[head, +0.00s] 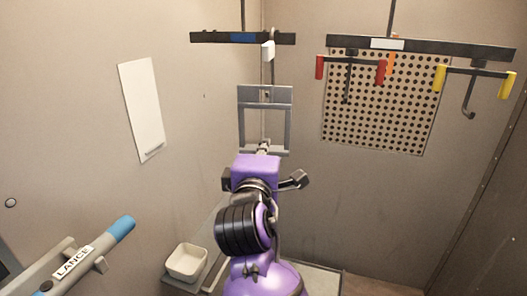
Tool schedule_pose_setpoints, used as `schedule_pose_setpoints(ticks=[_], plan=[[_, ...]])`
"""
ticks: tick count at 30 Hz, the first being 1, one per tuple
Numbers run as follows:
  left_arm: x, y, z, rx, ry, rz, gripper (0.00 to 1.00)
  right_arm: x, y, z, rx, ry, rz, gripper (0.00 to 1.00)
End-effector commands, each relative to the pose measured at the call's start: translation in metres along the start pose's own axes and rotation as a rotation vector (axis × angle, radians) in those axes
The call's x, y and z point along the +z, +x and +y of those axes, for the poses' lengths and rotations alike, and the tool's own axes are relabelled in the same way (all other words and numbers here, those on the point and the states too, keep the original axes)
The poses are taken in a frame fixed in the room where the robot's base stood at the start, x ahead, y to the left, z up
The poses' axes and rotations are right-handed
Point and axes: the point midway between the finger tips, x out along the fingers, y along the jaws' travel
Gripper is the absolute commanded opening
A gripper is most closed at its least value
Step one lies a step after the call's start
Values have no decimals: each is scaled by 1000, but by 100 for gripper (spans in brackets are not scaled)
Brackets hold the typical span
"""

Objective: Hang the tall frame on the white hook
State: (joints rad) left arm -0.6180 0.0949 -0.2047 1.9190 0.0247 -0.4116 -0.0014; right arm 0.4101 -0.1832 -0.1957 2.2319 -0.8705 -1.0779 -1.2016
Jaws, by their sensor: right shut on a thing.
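The tall frame (242,121) is a grey upright rectangle with a wide top plate that has a small hole, two side bars and an open middle. My right gripper (263,147) is shut on its bottom bar, and my purple wrist hides part of the area below. The white hook (268,51) hangs from the dark left rail (215,38), which carries a blue patch. Its thin stem runs down to about the frame's top plate. I cannot tell whether the hook's tip is in the hole, in front or behind. My left gripper is not in view.
A right rail (455,48) carries a red-handled hanger (320,67) and a yellow-handled hanger (439,78) before a perforated panel (400,135). A lance (75,262) rests at lower left. A white bin (187,262) stands low, left of my arm.

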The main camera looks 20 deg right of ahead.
Motion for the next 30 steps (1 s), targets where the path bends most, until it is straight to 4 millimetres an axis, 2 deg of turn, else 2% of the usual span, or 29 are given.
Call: schedule_pose_setpoints(ticks=[30], plan=[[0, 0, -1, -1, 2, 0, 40, 8, 38, 2, 4, 1, 0, 0]])
